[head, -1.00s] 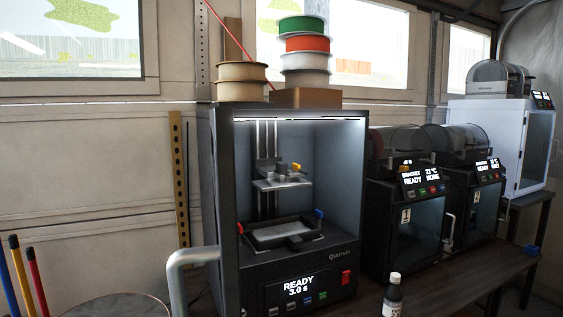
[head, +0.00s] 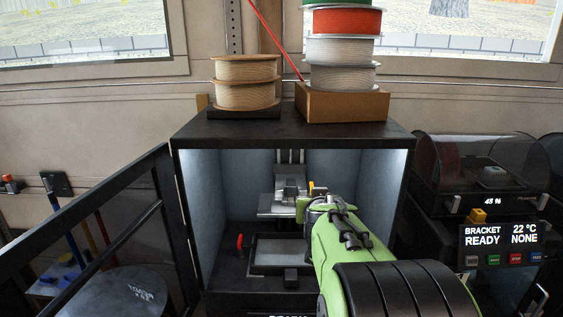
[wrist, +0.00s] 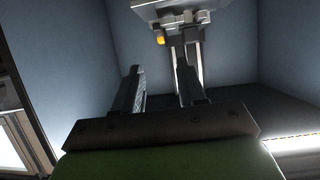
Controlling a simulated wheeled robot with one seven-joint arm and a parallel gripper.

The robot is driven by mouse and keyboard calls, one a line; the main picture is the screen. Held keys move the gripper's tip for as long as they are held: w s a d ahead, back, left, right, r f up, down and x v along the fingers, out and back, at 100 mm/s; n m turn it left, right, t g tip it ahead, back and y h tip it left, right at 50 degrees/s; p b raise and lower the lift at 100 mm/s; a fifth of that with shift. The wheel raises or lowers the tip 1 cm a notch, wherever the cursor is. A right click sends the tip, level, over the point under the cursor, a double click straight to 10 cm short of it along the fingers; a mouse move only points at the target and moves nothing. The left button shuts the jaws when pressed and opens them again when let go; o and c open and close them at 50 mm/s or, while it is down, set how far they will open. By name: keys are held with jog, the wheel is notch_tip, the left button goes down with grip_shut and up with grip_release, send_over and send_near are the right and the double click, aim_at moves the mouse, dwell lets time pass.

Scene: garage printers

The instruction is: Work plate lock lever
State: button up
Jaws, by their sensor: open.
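The large black printer (head: 290,131) stands in front of me with its front open. Inside, a grey plate carriage (head: 278,205) hangs on a vertical rail. A small yellow lever-like part (head: 312,187) shows at the carriage's right side; it also shows in the wrist view (wrist: 160,39). Whether it is the plate lock lever I cannot tell for sure. My gripper (wrist: 159,72) is open and empty inside the chamber, its fingers pointing toward the carriage, apart from the yellow part. In the head view my green arm hides the gripper's tips and the chamber's right side.
The open door (head: 118,240) swings out at left. Filament spools (head: 343,78) stand on top. A smaller printer (head: 475,180) is close at right. Chamber walls are near my gripper.

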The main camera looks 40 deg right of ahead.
jog(key=p+x, duration=0.1)
jog(key=x, duration=0.4)
jog(key=r+p+x, duration=0.1)
jog(key=x, duration=0.4)
jog(key=p+x, duration=0.1)
jog(key=x, duration=0.4)
jog(key=shift+w+d+r, duration=0.1)
jog(key=shift+w+d, duration=0.15)
jog(key=shift+w, duration=0.05)
jog(key=shift+w+d, duration=0.2)
jog(key=shift+d, duration=0.1)
jog(key=shift+s+a, duration=0.1)
jog(key=shift+c, duration=0.3)
grip_shut()
